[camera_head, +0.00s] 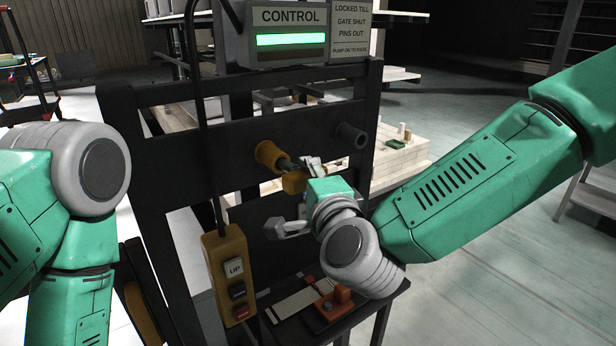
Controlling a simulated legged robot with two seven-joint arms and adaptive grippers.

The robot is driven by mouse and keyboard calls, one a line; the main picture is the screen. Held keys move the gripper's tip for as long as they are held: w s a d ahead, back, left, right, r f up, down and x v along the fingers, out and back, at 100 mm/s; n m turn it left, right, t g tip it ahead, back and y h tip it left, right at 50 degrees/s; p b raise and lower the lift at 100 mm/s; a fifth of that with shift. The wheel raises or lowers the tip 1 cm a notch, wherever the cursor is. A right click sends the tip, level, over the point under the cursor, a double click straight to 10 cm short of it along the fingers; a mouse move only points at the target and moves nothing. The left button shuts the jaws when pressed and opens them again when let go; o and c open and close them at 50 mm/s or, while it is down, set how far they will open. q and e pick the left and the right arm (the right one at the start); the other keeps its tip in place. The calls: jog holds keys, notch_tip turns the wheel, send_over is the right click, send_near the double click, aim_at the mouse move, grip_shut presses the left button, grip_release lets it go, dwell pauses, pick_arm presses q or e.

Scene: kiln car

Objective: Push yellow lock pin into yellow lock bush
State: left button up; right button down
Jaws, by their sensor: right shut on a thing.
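The yellow lock bush (267,154) sticks out of the dark gate plate, left of my right gripper. My right gripper (303,175) is shut on the yellow lock pin (294,183); its fingers partly hide the pin. The pin's darker shaft (287,164) points toward the bush, and its tip is at or just inside the bush mouth; I cannot tell how deep. My left arm shows at the left edge, but its gripper is not in view.
A dark grey bush (350,135) sits on the same plate to the right. A yellow pendant (229,275) with UP and other buttons hangs at front left. A small shelf (284,325) holds an orange-red item (336,302). A control box (290,36) shows a green light above.

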jog(key=shift+a+x, duration=0.15)
jog(key=shift+x, duration=0.65)
jog(key=shift+a+x, duration=0.15)
jog(key=shift+x, duration=0.65)
jog(key=shift+s+r, duration=0.1)
jog(key=shift+r, duration=0.05)
jog(key=c, duration=1.2)
grip_release()
jog(key=shift+d, duration=0.15)
jog(key=shift+o, duration=1.4)
jog(key=shift+s, duration=0.1)
jog(key=shift+a, duration=0.3)
jog(key=shift+s, duration=0.1)
